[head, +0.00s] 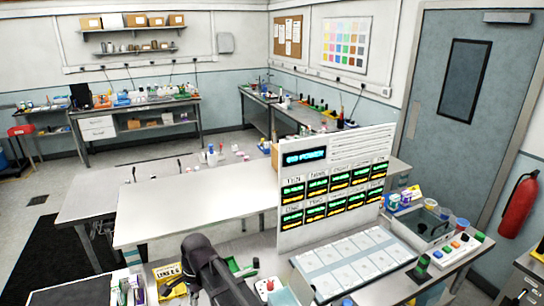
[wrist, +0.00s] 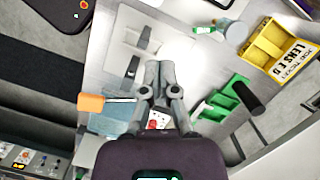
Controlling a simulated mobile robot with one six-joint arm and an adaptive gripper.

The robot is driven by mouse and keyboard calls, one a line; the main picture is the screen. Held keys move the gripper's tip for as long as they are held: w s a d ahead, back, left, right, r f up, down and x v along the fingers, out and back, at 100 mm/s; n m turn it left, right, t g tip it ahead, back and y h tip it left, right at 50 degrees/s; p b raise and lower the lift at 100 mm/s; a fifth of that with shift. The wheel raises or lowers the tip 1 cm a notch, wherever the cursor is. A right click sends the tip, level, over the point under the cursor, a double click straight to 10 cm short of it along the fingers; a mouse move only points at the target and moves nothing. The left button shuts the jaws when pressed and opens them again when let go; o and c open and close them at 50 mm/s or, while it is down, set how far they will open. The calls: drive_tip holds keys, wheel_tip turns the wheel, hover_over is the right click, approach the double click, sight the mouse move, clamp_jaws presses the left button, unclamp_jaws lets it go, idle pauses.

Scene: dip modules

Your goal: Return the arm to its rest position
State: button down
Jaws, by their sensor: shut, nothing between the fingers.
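My gripper (wrist: 158,68) shows in the wrist view with its two grey fingers together and nothing between them. It is above a pale worktop (wrist: 185,60), apart from the things around it as far as I can tell. In the head view my dark arm (head: 212,272) rises at the bottom, left of centre. The fingertips cannot be made out there.
A yellow bin (wrist: 262,48) and a green tray (wrist: 212,108) lie to the gripper's right, an orange-handled tool (wrist: 91,103) to its left. An upright display panel (head: 335,180) stands right of my arm. The white bench top (head: 190,210) behind is largely clear.

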drive_tip(key=d+f+n+b, duration=0.2)
drive_tip(key=d+f+b, duration=0.2)
drive_tip(key=d, duration=0.9)
drive_tip(key=d+f+n+t+h+b, duration=0.1)
drive_tip(key=d+f+n+b, duration=0.2)
drive_tip(key=d, duration=1)
drive_tip(key=d+f+n+b, duration=0.2)
drive_tip(key=d+f+b, duration=0.3)
drive_tip(key=d, duration=0.8)
drive_tip(key=shift+d+f+n+t+h, duration=0.3)
drive_tip(key=shift+f+t, duration=0.1)
